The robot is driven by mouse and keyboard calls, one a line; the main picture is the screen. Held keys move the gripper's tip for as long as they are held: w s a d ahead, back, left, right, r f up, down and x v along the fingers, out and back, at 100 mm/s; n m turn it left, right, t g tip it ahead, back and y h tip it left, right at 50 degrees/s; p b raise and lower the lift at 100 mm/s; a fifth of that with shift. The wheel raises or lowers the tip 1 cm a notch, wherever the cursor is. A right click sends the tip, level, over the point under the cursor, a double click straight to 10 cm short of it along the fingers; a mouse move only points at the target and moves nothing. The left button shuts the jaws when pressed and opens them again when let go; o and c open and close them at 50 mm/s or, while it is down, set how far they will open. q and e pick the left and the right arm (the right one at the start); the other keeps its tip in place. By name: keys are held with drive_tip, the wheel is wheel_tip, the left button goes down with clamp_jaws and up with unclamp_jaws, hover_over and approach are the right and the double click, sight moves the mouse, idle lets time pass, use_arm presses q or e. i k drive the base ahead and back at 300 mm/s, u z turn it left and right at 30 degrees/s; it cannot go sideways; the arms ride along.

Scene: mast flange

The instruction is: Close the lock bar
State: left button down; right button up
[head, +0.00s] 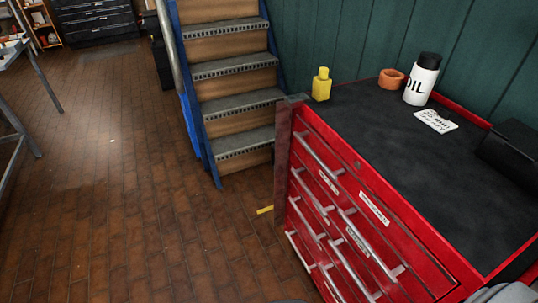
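The red tool cabinet (432,250) stands at the right in the head view, with several drawers facing the lower left. A dark, rusty-looking upright bar (283,155), which looks like the lock bar, runs along the far left edge of the cabinet front. It stands out from the edge and does not lie across the drawer fronts. A grey bracket (294,98) sits at its top. The lower end of the cabinet is cut off by the frame. Neither of my grippers is in view.
Drawer handles (370,246) stick out from the front. On the black top are a yellow bottle (321,87), an orange ring (391,79), an oil bottle (421,80) and a note (436,121). Stairs (235,70) rise behind. The brick floor (130,210) at left is mostly clear.

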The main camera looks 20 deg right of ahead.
sight(280, 150)
drive_tip(key=i, duration=3.25)
drive_tip(key=z, duration=3.9)
